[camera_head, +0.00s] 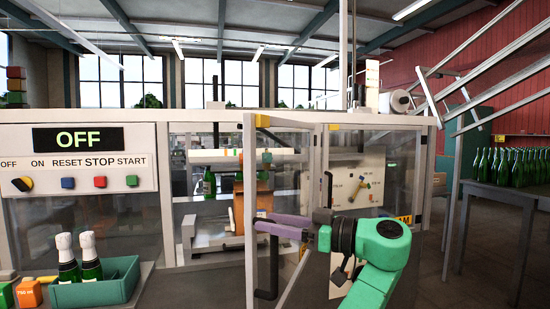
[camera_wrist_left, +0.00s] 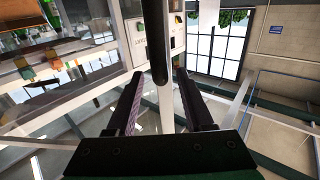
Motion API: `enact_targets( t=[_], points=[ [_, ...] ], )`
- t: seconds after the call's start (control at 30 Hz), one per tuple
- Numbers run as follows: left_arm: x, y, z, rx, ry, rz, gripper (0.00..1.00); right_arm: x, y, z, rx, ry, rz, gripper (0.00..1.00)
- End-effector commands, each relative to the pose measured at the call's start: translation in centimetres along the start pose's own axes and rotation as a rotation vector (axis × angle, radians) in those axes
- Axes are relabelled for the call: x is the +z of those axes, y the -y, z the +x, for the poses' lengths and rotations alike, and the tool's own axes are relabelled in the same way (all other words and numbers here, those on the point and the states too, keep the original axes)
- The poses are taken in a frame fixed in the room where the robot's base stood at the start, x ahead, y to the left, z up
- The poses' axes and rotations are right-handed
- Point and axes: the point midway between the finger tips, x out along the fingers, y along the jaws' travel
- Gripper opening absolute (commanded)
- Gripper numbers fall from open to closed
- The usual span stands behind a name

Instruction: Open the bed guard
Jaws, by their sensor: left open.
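The bed guard (camera_head: 249,185) is a clear panel in a white frame on the front of the machine. Its left upright stands close to me and its lower rail slants back to the right, so it appears swung partly out. A black vertical handle (camera_head: 273,262) is on it. My left gripper (camera_head: 262,224) reaches in from the right at the handle's upper part, its fingers pointing left. In the left wrist view the fingers (camera_wrist_left: 158,82) are apart, with the black handle bar (camera_wrist_left: 158,45) between or just beyond the tips; contact cannot be told. My right gripper is out of view.
A control panel (camera_head: 78,160) reading OFF is at the left. A green bin (camera_head: 105,290) with two foil-topped bottles stands below it. A second dark handle (camera_head: 327,189) is on the framework behind my wrist. A table (camera_head: 500,190) of green bottles stands right.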

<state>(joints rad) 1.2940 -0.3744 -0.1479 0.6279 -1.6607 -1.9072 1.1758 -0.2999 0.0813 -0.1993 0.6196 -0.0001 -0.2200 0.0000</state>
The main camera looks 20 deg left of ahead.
Motion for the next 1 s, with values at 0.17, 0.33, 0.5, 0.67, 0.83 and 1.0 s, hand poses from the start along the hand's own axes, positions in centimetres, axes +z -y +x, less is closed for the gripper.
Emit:
enact_targets(
  t=[0.17,0.33,0.5,0.67,0.83,1.0],
  points=[
    [-4.0,0.1,0.0,-0.001,0.000,-0.001,0.52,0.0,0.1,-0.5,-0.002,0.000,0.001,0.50],
    [-7.9,0.1,0.0,-0.001,0.000,0.000,0.52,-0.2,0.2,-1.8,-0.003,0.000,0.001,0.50],
    [-11.7,0.1,0.0,-0.001,0.000,0.001,0.52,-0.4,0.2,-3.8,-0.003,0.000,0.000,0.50],
    [-14.3,0.0,0.0,0.000,0.002,0.003,0.52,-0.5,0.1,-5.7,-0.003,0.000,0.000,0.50],
    [-15.0,0.0,0.0,0.000,0.002,0.004,0.52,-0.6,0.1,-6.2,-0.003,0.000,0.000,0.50],
    [-14.8,0.0,0.0,0.000,0.003,0.003,0.52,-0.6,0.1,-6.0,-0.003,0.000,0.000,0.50]
  ],
)
